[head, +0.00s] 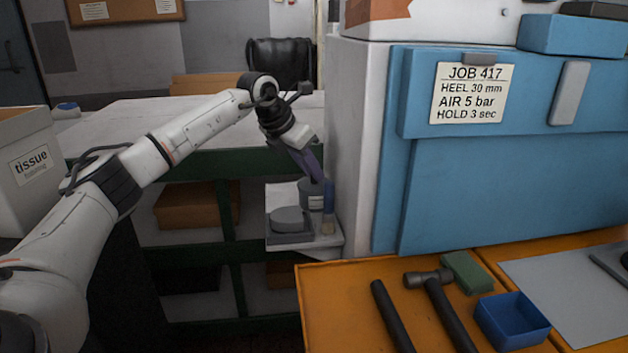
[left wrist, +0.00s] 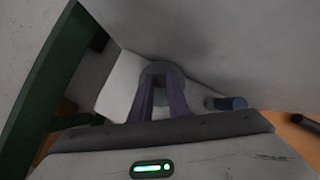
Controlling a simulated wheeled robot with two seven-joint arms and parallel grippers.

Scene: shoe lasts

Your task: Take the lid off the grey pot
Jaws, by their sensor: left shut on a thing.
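The grey pot (head: 312,197), with a pale label on its side, stands on a small white shelf beside the white cabinet wall. My left gripper (head: 317,178) reaches down to the pot's top from above. In the left wrist view its two purple fingers (left wrist: 160,92) are shut on the middle of the round grey lid (left wrist: 160,71), seen from above. The fingers hide part of the lid. I cannot tell whether the lid rests on the pot or is slightly raised. My right gripper is not in view.
A blue-handled brush (head: 329,205) stands close in front of the pot. A grey block with a rounded top (head: 288,222) sits on the shelf (head: 311,250) to the left. The white cabinet wall (head: 355,150) rises close on the right. An orange bench (head: 335,300) holds hammers.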

